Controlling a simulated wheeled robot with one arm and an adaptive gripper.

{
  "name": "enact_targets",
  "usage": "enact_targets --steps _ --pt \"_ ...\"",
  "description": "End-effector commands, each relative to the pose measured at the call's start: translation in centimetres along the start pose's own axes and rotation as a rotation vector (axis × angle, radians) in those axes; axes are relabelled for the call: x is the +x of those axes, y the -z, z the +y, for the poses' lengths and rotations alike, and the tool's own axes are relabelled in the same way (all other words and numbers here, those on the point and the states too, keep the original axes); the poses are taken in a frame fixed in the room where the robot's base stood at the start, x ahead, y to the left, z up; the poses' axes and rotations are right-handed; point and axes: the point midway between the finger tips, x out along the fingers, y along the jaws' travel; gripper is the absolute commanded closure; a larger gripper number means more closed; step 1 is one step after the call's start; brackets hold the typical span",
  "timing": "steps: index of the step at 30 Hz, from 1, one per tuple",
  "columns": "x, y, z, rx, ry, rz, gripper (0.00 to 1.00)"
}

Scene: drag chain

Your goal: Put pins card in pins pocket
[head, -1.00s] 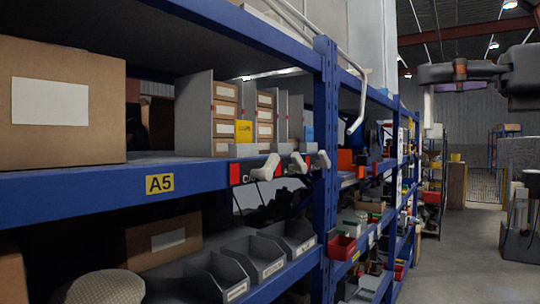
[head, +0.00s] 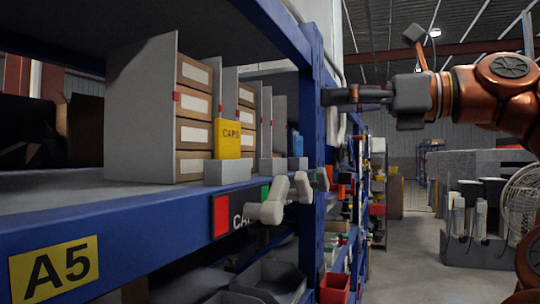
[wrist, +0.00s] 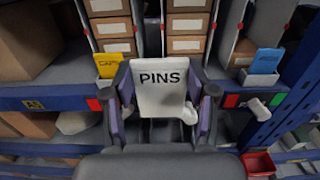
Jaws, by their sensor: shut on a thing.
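My gripper (wrist: 165,105) is shut on the white pins card (wrist: 160,85), which stands upright between the fingers with its PINS lettering facing the wrist camera. In the head view my gripper (head: 335,96) is level and points left at the shelf rack, above the shelf board. The card cannot be made out there. In the wrist view the card is in front of the middle bay, between the yellow caps card and a blue card. The pins pocket cannot be made out; the card and gripper cover that part of the shelf edge.
The yellow caps card (head: 228,139) stands in a grey pocket (head: 228,172). The blue card (wrist: 264,62) stands at right. Brown boxes (head: 194,133) sit between grey dividers (head: 141,110). White levers (head: 270,205) stick out from the shelf edge. A blue post (head: 312,120) stands beside the bays.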

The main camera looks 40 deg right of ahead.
Motion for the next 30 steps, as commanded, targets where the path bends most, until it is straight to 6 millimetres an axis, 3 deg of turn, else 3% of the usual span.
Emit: enact_targets --steps 12,18,25,30 --pt "8.3 1.1 -3.9 0.001 0.000 0.004 0.67" --pt "11.5 1.5 -5.3 0.002 -0.002 0.004 0.67" --pt "12.4 1.7 -5.7 0.001 -0.003 0.001 0.67" --pt "12.3 3.3 -5.6 0.004 -0.003 0.001 0.67"
